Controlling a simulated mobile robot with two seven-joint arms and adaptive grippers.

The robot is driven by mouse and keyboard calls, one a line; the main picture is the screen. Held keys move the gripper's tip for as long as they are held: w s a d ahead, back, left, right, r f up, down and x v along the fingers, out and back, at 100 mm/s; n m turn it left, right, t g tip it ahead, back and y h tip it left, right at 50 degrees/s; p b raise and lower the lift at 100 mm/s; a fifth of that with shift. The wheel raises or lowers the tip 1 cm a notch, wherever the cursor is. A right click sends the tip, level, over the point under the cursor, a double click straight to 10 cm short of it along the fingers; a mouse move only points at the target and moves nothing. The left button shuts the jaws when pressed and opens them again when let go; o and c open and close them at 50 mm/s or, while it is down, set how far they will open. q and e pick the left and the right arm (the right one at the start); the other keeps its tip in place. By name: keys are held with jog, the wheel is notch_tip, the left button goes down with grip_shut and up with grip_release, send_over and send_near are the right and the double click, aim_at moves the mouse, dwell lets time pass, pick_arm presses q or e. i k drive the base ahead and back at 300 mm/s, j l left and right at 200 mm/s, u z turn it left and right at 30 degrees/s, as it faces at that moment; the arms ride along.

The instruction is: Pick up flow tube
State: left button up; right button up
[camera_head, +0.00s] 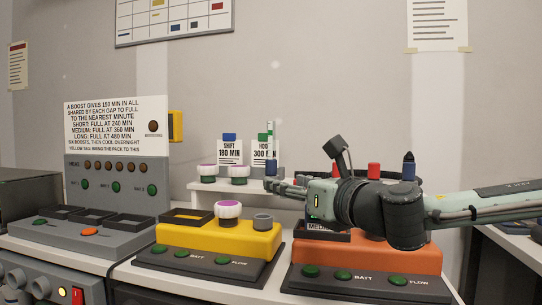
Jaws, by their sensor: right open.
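A slim upright tube (270,139), white and green with a blue lower part, stands at the white shelf in the middle; I take it for the flow tube. My right gripper (277,185) reaches in from the right with its fingers pointing left. The fingers are just below and in front of the tube's blue lower end, and appear empty. I cannot tell whether they touch it. The tube's foot is hidden behind the fingers. My left gripper is out of view.
A yellow unit (200,236) carries a purple-topped white knob (228,211) and a grey cylinder (263,221). An orange unit (382,258) stands under my right arm. A grey panel (117,183) stands left.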

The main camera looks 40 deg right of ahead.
aim_at(271, 163)
jog(key=i+l, duration=0.7)
